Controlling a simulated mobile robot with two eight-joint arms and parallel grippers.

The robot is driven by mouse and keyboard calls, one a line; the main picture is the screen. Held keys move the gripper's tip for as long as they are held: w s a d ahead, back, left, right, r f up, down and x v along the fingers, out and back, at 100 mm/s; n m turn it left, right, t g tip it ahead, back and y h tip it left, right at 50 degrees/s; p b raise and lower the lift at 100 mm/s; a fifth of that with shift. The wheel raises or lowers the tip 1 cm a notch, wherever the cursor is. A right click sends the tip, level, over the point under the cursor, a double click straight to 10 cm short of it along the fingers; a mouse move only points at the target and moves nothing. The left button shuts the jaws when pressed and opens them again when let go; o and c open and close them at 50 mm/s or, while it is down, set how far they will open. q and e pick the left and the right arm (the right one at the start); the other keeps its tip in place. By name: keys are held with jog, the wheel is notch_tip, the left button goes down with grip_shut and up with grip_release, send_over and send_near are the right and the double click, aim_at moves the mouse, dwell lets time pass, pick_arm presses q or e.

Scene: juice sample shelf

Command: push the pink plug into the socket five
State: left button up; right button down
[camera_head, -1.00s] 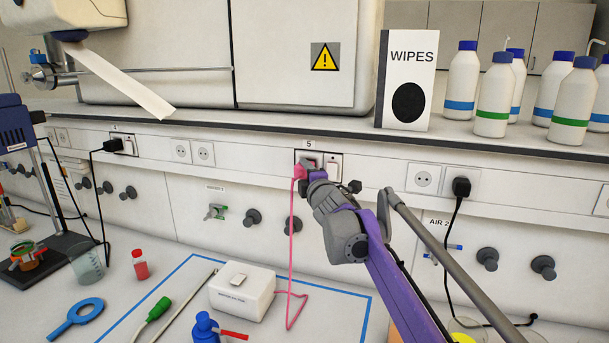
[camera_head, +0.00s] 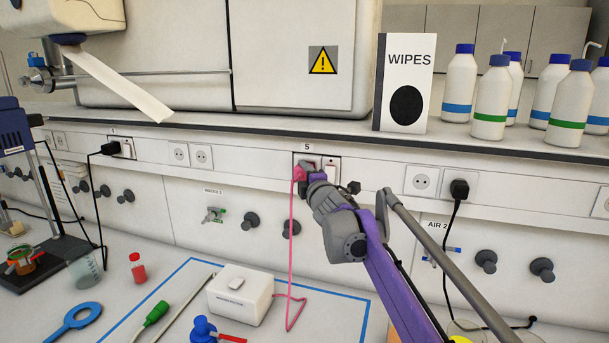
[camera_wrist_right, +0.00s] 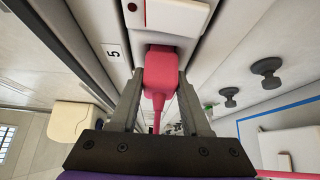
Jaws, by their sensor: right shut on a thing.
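The pink plug (camera_head: 299,173) is at the socket under the label 5, and its pink cord hangs down to a white box (camera_head: 240,294) on the bench. My right gripper (camera_head: 308,174) is shut on the plug. In the right wrist view the plug (camera_wrist_right: 160,70) sits between the two fingers, with its front up against the socket panel. Socket five (camera_head: 307,159) is mostly hidden behind the plug and gripper, so I cannot tell how deep the plug sits. A white switch (camera_wrist_right: 180,14) is beside it. My left gripper is not in view.
Empty sockets (camera_head: 422,181) and a black plug (camera_head: 459,189) are on the wall strip to the right. A WIPES box (camera_head: 404,75) and several bottles stand on the shelf above. Black knobs (camera_head: 291,228) stick out below the strip.

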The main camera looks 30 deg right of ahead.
jog(key=shift+w+d+r, duration=0.1)
jog(key=shift+d, duration=0.05)
jog(key=c, duration=0.7)
grip_release()
jog(key=shift+c, duration=0.2)
jog(key=o, duration=0.5)
jog(key=shift+w+d, duration=0.15)
jog(key=shift+c, duration=0.2)
jog(key=shift+s, duration=0.2)
jog(key=b+v, duration=0.2)
jog(key=v, duration=0.8)
jog(key=shift+s+a, duration=0.2)
jog(key=shift+s, duration=0.05)
